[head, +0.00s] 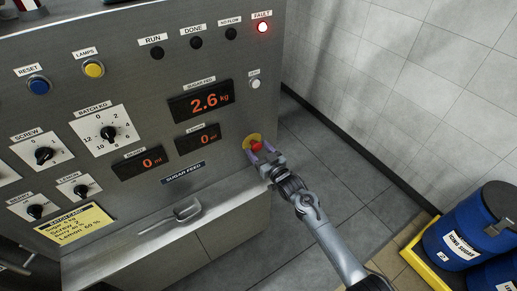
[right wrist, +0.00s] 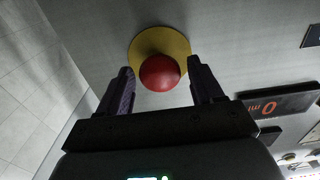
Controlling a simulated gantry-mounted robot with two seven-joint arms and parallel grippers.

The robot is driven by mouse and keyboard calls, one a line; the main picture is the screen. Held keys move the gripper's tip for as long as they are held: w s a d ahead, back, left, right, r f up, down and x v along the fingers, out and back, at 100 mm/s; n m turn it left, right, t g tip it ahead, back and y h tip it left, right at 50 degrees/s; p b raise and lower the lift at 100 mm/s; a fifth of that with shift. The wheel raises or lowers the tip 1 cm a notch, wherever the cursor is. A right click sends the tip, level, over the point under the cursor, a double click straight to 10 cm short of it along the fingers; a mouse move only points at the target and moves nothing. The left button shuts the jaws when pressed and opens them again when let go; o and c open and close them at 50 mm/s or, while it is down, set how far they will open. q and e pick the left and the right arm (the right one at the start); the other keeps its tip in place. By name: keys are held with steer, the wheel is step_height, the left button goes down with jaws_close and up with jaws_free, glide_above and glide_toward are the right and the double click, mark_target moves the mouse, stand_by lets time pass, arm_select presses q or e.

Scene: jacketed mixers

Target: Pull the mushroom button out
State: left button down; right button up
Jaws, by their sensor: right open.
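The red mushroom button (head: 255,147) sits on a yellow round plate (head: 247,140) at the lower right of the grey control panel. In the right wrist view the red button (right wrist: 160,73) shows in front of its yellow plate (right wrist: 150,44). My right gripper (head: 262,155) is open at the button. In the right wrist view its two fingers (right wrist: 162,85) stand on either side of the button, with a visible gap on each side. Whether the button is pressed in or out I cannot tell. My left gripper is not in view.
The panel carries a lit red FAULT lamp (head: 263,27), a sugar feed display (head: 201,101) reading 2.6 kg, knobs and a yellow batch card (head: 75,224). Blue drums (head: 462,240) stand at the right; floor between is clear.

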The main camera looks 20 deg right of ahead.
steer(key=p+v, duration=0.6)
steer(key=v, duration=0.1)
steer(key=shift+s, duration=0.25)
stand_by(0.3)
